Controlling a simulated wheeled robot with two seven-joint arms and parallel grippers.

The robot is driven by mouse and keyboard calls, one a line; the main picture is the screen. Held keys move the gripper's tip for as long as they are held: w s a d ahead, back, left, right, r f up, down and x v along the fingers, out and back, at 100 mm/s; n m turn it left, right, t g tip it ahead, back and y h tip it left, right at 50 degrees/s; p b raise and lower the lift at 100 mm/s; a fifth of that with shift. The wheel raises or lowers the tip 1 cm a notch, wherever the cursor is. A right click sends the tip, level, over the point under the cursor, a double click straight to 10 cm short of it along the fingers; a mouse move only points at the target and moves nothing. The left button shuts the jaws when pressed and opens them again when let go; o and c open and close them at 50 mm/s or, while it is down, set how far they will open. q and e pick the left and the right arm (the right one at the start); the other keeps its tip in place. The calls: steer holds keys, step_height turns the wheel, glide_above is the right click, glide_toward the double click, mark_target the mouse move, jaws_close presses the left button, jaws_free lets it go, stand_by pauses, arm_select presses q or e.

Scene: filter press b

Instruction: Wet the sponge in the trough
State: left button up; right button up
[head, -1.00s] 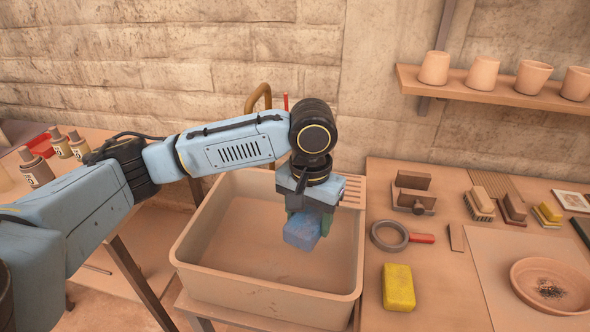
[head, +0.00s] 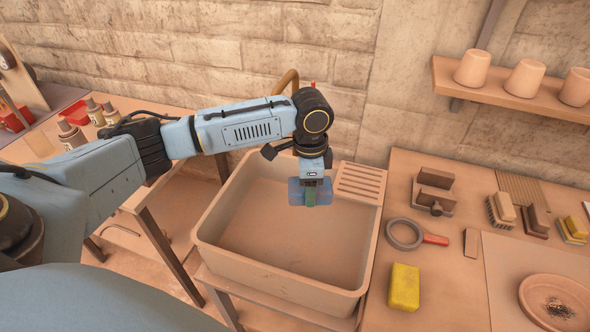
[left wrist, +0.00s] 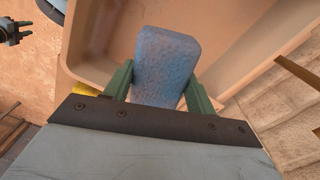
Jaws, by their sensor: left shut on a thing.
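The trough (head: 275,285) is a deep tan basin with a ribbed ledge at its back right corner; I cannot tell whether it holds water. My left gripper (head: 311,196) is above the trough, pointing down, shut on a blue sponge (head: 296,192). In the left wrist view the blue sponge (left wrist: 166,62) sits between the two green fingers, with the trough wall (left wrist: 235,50) behind it. The sponge appears clear of the trough floor. A small dark gripper-like part, likely my right gripper (left wrist: 14,32), shows at the top left of the wrist view; its jaws are unclear.
A yellow sponge (head: 404,288) and a magnifier-like ring with a red handle (head: 405,234) lie on the table right of the trough. Brushes (head: 502,210) and a clay dish (head: 556,303) stand farther right. A curved tap (head: 287,82) rises behind the trough. Bottles (head: 93,112) stand left.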

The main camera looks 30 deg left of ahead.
arm_select(q)
steer(key=a+m, duration=0.1)
steer(key=a+m+p, duration=0.1)
steer(key=m, duration=0.1)
steer(key=w+a+f+m+p, duration=0.1)
steer(key=m, duration=0.1)
step_height(320, 180, down, 13)
steer(key=a+m+b, duration=0.1)
steer(key=m+b, duration=0.1)
steer(key=b, duration=0.5)
steer(key=shift+a+m, duration=0.2)
steer(key=shift+m, duration=0.1)
stand_by(0.7)
step_height(320, 180, up, 10)
steer(key=p, duration=1)
steer(key=shift+p, duration=0.35)
stand_by(1.7)
step_height(320, 180, up, 4)
steer(key=p, duration=0.4)
